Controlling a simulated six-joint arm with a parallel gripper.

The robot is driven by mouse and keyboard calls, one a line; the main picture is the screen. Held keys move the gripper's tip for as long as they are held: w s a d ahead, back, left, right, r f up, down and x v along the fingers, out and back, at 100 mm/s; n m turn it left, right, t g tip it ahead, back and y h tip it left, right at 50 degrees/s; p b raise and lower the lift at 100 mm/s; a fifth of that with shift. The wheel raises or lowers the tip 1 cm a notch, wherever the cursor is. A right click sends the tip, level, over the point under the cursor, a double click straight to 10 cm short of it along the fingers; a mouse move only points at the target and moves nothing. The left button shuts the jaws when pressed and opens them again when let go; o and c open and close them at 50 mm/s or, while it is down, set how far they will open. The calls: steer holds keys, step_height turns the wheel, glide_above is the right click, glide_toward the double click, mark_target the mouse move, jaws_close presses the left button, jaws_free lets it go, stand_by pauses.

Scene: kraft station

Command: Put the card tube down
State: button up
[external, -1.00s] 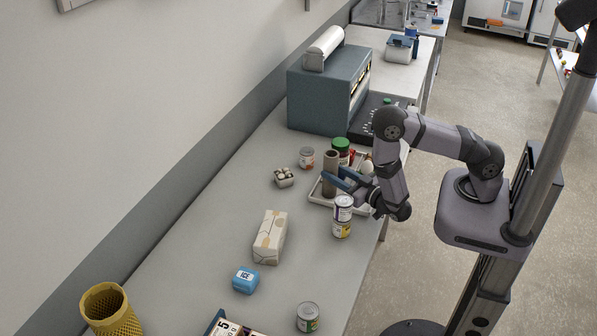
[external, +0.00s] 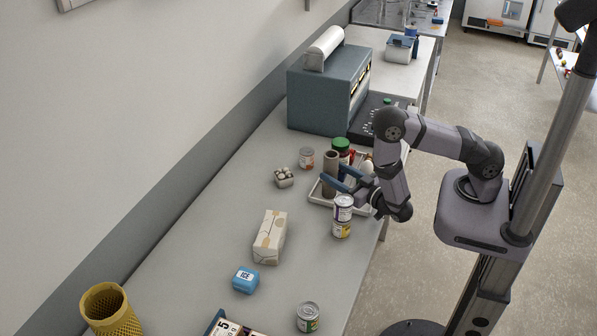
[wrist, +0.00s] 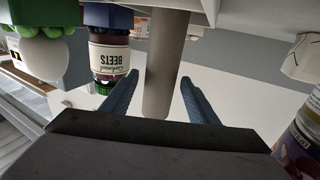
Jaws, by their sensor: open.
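The card tube (external: 330,172) is a brown-grey cylinder. It stands upright in the white tray (external: 318,197), near the tray's left side. In the wrist view the tube (wrist: 165,65) rises between the two blue fingers, with a gap showing on each side. My gripper (external: 344,180) is open around the tube, and it also shows in the wrist view (wrist: 168,100). The tube's lower end is partly hidden by a finger in the external view.
A green-lidded jar labelled beets (wrist: 110,55) and a white bulb-like item (wrist: 42,58) stand beside the tube. Two stacked cans (external: 342,215) stand close in front of my gripper. Bare counter lies further left.

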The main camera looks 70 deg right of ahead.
mark_target(337, 161)
steer(key=b+v, duration=0.2)
steer(key=v, duration=0.3)
steer(key=shift+w+a, duration=0.1)
steer(key=r+p, duration=0.4)
steer(key=r, duration=0.1)
steer(key=shift+w+d, duration=0.1)
steer(key=shift+d, duration=0.1)
steer(key=shift+r+p, duration=1)
steer(key=shift+p, duration=0.15)
steer(key=shift+w, duration=0.1)
